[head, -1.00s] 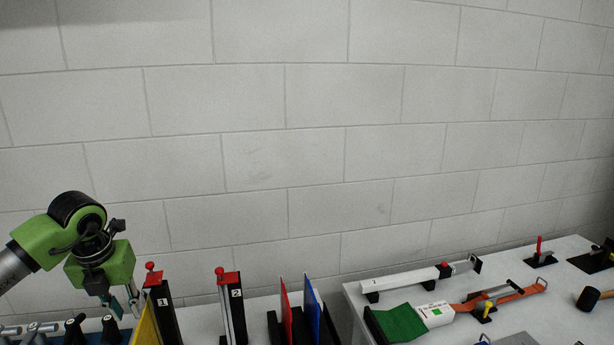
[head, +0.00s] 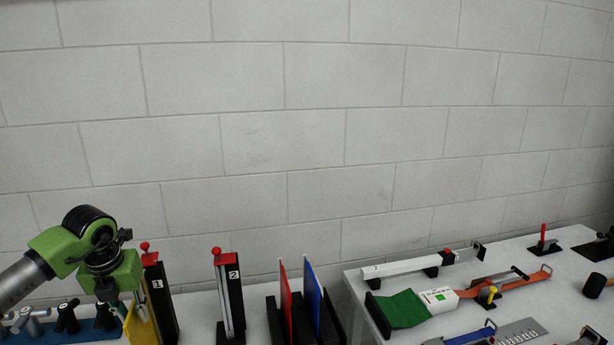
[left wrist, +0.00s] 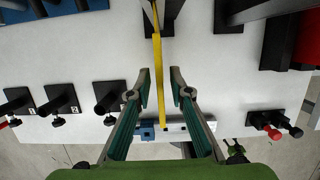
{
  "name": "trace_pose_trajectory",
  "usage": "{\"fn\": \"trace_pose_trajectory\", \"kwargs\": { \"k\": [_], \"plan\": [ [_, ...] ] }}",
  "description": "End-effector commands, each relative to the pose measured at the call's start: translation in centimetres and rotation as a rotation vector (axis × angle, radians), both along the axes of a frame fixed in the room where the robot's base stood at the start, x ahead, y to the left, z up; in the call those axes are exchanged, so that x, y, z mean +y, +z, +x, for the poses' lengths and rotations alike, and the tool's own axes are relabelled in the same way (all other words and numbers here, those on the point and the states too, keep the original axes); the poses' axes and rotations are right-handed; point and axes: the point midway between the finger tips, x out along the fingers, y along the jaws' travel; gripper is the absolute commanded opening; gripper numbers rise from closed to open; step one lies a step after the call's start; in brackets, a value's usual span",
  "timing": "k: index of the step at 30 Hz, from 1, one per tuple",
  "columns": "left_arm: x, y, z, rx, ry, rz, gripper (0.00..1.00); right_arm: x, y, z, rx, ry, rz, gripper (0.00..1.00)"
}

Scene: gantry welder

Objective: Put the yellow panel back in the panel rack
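The yellow panel (head: 141,326) stands on edge at the lower left of the head view, beside the black stand marked 1. In the left wrist view the yellow panel (left wrist: 160,70) shows as a thin strip. My left gripper (left wrist: 161,75) is open, with one finger on each side of the strip and a gap on both sides. In the head view my left gripper (head: 130,302) is over the panel and partly hides it. The black panel rack (head: 274,322) holds a red panel (head: 286,302) and a blue panel (head: 312,293). My right gripper is not in view.
The stand marked 1 (head: 163,305) is close to the right of the left gripper. The stand marked 2 (head: 236,300) is between it and the rack. A blue holder with tools (head: 92,331) is at the left. A second table (head: 545,275) at the right carries clamps and a green cloth.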

Motion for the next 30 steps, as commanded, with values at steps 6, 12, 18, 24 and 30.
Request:
{"fn": "trace_pose_trajectory", "kwargs": {
  "k": [6, 12, 18, 24, 30],
  "plan": [
    [0.0, 0.0, 0.0, 0.0, 0.0, 0.0, 0.19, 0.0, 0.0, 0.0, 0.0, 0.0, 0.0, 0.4],
    [0.0, 0.0, 0.0, 0.0, 0.0, 0.0, 0.0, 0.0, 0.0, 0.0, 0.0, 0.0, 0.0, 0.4],
    [0.0, 0.7, 0.0, -0.001, 0.0, -0.001, 0.0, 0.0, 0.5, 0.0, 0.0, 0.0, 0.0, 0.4],
    [0.0, 2.2, 0.1, -0.002, 0.0, -0.001, 0.0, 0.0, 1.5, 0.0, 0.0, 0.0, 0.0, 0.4],
    [0.0, 3.6, 0.1, -0.002, 0.0, -0.001, 0.0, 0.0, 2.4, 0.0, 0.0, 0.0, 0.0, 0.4]
  ]
}}
